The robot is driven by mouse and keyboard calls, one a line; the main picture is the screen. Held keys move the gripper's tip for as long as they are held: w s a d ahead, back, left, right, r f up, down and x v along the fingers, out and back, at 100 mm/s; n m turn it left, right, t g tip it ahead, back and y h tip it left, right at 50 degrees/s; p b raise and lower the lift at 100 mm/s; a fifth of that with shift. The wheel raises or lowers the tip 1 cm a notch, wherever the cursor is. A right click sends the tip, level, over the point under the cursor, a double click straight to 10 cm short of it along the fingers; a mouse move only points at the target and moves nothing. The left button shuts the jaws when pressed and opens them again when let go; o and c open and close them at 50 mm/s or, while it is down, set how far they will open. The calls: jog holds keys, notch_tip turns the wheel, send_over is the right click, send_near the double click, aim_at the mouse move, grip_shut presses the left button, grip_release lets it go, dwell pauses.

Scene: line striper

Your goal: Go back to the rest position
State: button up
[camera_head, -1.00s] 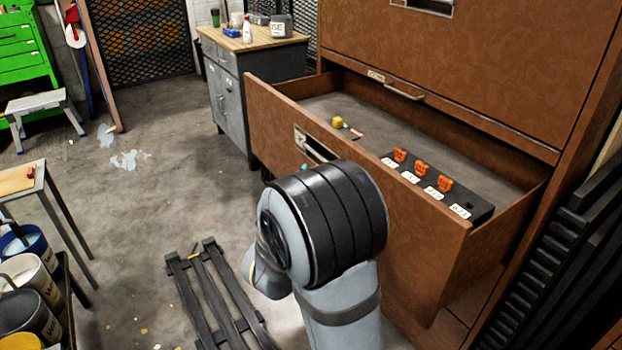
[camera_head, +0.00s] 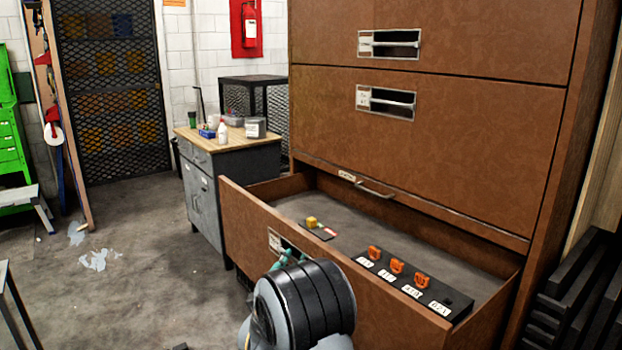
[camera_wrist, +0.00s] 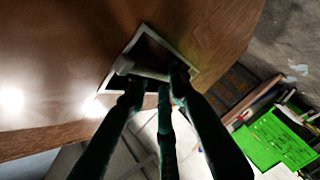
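My gripper (camera_wrist: 158,86) is dark with several slim fingers. In the wrist view the fingertips are spread apart, in front of the recessed handle (camera_wrist: 146,70) of the open drawer, and overlap its lower edge. I cannot tell whether they touch it. In the head view a small teal part of my gripper (camera_head: 291,257) shows at the handle plate (camera_head: 274,241) on the drawer front (camera_head: 244,215). My dark, banded arm joint hides the rest of it.
The brown cabinet (camera_head: 430,130) has its low drawer pulled out. Inside are a black rack (camera_head: 440,291) with orange pieces and a yellow item (camera_head: 311,220). A grey workbench (camera_head: 232,170) stands behind. The floor (camera_head: 140,250) at left is mostly clear.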

jog(key=shift+w+d+f, duration=0.15)
jog(key=shift+w, duration=0.75)
jog(key=shift+w+d, duration=0.1)
jog(key=shift+d, duration=0.2)
jog(key=shift+a, duration=0.1)
jog(key=s+a+r, duration=0.2)
jog(key=s, duration=1)
jog(key=shift+w+d+f, duration=0.1)
jog(key=shift+w+f, duration=0.05)
jog(key=shift+w, duration=0.6)
jog(key=shift+w+d+f, duration=0.15)
jog(key=shift+w+f, duration=0.05)
jog(key=shift+w, duration=0.55)
jog(key=shift+w+d+f, duration=0.1)
jog(key=shift+w+f, duration=0.05)
jog(key=shift+w, duration=0.6)
jog(key=shift+s, duration=0.15)
